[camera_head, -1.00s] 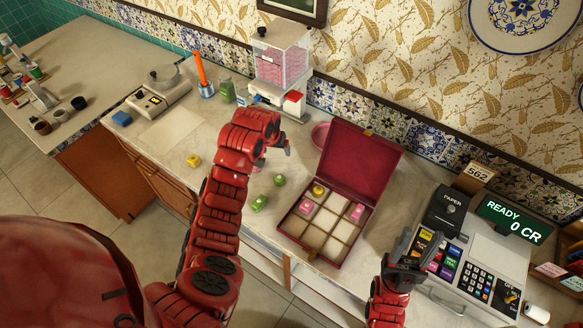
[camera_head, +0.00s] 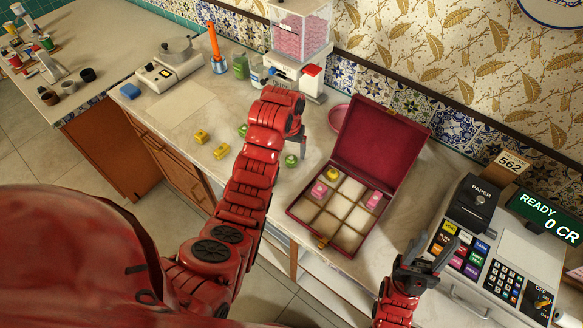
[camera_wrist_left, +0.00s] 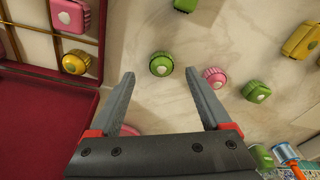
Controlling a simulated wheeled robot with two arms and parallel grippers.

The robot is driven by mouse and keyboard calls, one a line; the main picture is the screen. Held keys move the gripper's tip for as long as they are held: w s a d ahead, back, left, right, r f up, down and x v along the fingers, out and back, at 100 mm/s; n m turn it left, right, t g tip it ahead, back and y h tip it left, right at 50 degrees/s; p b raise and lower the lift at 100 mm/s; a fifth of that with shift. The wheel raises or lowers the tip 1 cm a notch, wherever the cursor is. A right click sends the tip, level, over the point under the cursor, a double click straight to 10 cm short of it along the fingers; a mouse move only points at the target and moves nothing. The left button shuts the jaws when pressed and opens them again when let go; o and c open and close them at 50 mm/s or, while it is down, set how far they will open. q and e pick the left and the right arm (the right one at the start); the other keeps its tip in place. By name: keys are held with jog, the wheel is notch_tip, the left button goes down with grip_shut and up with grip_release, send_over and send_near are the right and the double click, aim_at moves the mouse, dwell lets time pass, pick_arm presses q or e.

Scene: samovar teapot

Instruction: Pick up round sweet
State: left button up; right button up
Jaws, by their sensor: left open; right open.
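In the left wrist view, a round green sweet (camera_wrist_left: 161,64) lies on the counter just beyond and between the open fingertips of my left gripper (camera_wrist_left: 159,74). A round pink sweet (camera_wrist_left: 214,77) lies right of the right finger, and a green sweet (camera_wrist_left: 256,91) farther right. My left gripper (camera_head: 302,148) is open and empty above the counter in the head view, close to a green sweet (camera_head: 291,160). The arm hides part of the counter. My right gripper (camera_head: 430,254) is open and empty in front of the cash register.
An open red box (camera_head: 325,243) holds a yellow sweet (camera_head: 332,174) and two pink ones; several compartments are empty. Two yellow sweets (camera_head: 201,137) lie left of my left arm. A dispenser (camera_head: 300,35) stands behind it. The cash register (camera_head: 490,250) is at right.

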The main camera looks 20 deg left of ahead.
aim_at(291, 158)
pick_arm(q)
jog(key=shift+f, duration=0.35)
jog(key=shift+w+f, duration=0.1)
jog(key=shift+w, duration=0.05)
jog(key=shift+w+a+f+p, duration=0.1)
jog(key=shift+w+f+p, duration=0.2)
jog(key=shift+f+p, duration=0.45)
jog(key=shift+w+f+p, duration=0.3)
jog(key=shift+f+p, duration=0.3)
jog(key=shift+f, duration=0.2)
jog(key=shift+w+f, duration=0.1)
jog(key=shift+f, duration=0.7)
grip_shut()
